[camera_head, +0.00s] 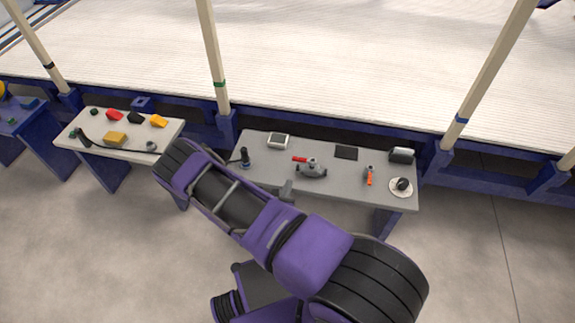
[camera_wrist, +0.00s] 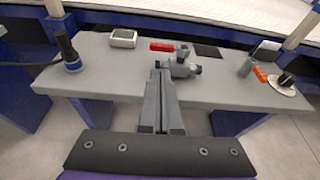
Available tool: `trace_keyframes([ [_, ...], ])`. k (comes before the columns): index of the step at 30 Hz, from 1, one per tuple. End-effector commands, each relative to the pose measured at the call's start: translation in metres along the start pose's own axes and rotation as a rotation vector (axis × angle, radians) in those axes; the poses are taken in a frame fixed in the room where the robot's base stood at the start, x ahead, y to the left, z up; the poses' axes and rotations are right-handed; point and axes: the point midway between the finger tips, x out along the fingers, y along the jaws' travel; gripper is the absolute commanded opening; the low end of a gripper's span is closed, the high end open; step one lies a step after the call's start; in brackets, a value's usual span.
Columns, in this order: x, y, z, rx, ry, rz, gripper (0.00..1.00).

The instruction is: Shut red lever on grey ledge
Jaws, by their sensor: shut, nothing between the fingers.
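The grey ledge (camera_head: 335,190) is a table-like slab in front of the white bed, and it fills the middle of the wrist view (camera_wrist: 110,78). A grey valve body (camera_head: 312,170) stands mid-ledge with a red lever (camera_head: 300,159) pointing left from its top. In the wrist view the red lever (camera_wrist: 161,46) lies just beyond my fingertips, left of the valve body (camera_wrist: 183,67). My gripper (camera_wrist: 161,70) is shut and empty. Its fingertips (camera_head: 287,188) are near the ledge's front edge, short of the valve; whether they touch anything I cannot tell.
An orange-handled valve (camera_head: 369,176) and a round white dial (camera_head: 401,187) stand at right. A meter (camera_head: 278,141), black pad (camera_head: 346,152) and box (camera_head: 401,155) line the back. Posts rise behind.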

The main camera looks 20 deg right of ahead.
Motion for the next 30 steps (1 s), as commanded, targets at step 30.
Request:
trace_keyframes([
  [30, 0.131, -0.006, -0.008, 0.035, 0.007, 0.020, 0.00],
])
